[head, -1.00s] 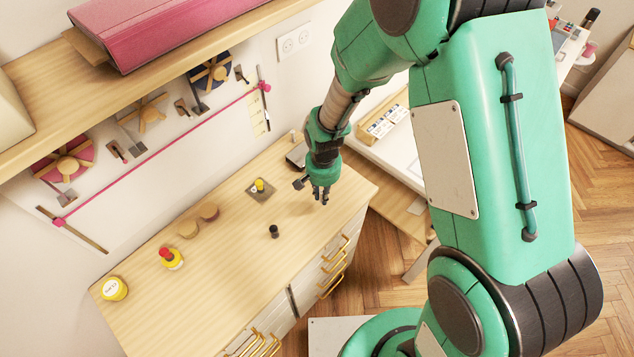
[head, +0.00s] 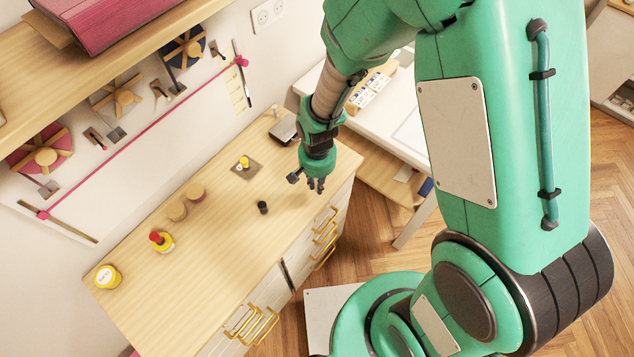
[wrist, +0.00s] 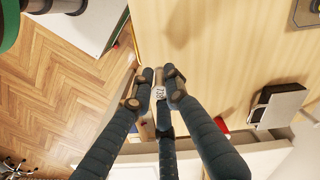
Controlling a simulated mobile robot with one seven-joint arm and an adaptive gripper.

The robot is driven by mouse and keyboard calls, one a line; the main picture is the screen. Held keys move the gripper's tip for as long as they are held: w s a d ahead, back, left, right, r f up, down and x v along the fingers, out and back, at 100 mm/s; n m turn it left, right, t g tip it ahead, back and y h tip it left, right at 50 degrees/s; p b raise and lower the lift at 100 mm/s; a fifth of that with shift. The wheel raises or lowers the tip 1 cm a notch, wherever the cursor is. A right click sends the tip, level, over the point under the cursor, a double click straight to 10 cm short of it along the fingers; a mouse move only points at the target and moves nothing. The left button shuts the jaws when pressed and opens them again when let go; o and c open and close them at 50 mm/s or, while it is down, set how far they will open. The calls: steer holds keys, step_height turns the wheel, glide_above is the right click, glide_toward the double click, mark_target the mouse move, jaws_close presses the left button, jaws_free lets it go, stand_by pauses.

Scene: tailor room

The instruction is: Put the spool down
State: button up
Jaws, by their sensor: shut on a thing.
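My gripper (head: 316,186) is near the right end of the wooden dresser top (head: 215,235), by its front edge.
A dark device (head: 283,131) sits behind my gripper. Bare wood lies between them.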

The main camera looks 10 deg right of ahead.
stand_by(0.5)
steer(key=w+d+r+m+p, duration=0.2)
steer(key=w+d+m, duration=0.3)
steer(key=w+d, duration=0.65)
steer(key=w+d+r+m+p, duration=0.25)
steer(key=w+d+m, duration=0.25)
steer(key=w+d, duration=0.7)
steer(key=w+d+r+m, duration=0.1)
steer(key=w+d+m, duration=0.2)
steer(key=d, duration=0.7)
steer(key=w+d+r+m+p, duration=0.1)
steer(key=w+d+m, duration=0.3)
steer(key=d, duration=0.7)
steer(key=w+d+m+p, duration=0.1)
steer(key=w+d+m, duration=0.2)
steer(key=d, duration=0.7)
steer(key=shift+w+d+r, duration=0.3)
steer(key=shift+w+r, duration=0.1)
steer(key=shift+w, duration=0.85)
steer(key=shift+f, duration=0.1)
steer(key=shift+f, duration=3.05)
steer(key=shift+f, duration=0.1)
